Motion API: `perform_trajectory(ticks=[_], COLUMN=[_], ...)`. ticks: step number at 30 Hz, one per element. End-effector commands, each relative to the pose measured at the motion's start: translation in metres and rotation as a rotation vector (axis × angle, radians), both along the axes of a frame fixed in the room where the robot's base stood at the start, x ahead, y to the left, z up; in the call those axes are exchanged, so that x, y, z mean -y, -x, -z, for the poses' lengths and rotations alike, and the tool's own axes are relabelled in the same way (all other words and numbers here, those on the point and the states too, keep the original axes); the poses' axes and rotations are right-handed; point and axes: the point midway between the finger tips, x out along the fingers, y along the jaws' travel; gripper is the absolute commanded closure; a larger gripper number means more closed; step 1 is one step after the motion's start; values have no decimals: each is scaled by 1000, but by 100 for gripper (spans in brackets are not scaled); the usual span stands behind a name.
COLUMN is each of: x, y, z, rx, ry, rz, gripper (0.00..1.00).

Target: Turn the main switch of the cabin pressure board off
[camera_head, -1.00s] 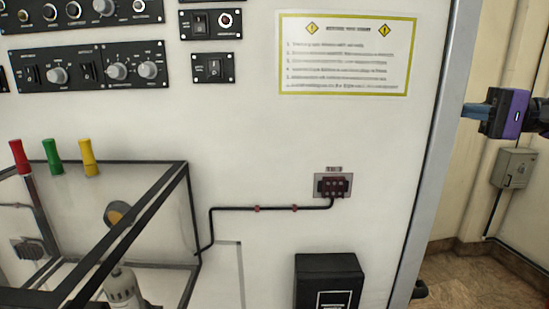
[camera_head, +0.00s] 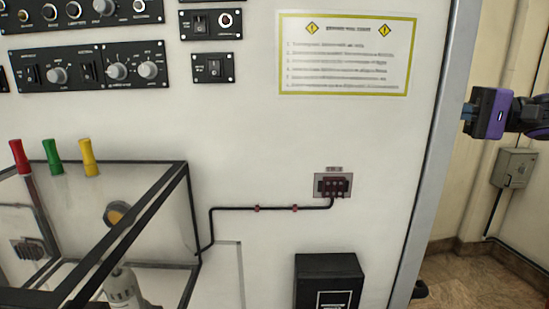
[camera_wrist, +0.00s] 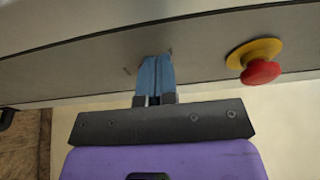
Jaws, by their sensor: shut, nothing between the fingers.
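The pressure board (camera_head: 300,140) is a large pale upright panel with a grey right edge. My gripper (camera_wrist: 155,62) is shut, its blue fingers together and empty. In the wrist view its tips are at or very near the board's grey side face (camera_wrist: 80,60). Small dark marks show on both sides of the tips, and whatever lies behind the tips is hidden. In the head view my gripper (camera_head: 468,115) is at the right edge, its tips mostly out of sight behind that edge. I cannot make out which control is the main switch.
A red mushroom button (camera_wrist: 261,72) on a yellow base sits right of my fingers on the side face. Black control panels (camera_head: 88,66), a warning sign (camera_head: 345,52) and a black box (camera_head: 328,281) are on the front. A grey wall box (camera_head: 515,167) hangs at the right.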

Motion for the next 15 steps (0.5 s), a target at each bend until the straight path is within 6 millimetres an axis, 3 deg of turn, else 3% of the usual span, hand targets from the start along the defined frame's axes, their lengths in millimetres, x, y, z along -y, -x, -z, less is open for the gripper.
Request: perform_trajectory(ticks=[15], x=[0], y=[-5], z=[2], rx=[1], ry=[0], rz=[0], gripper=[100])
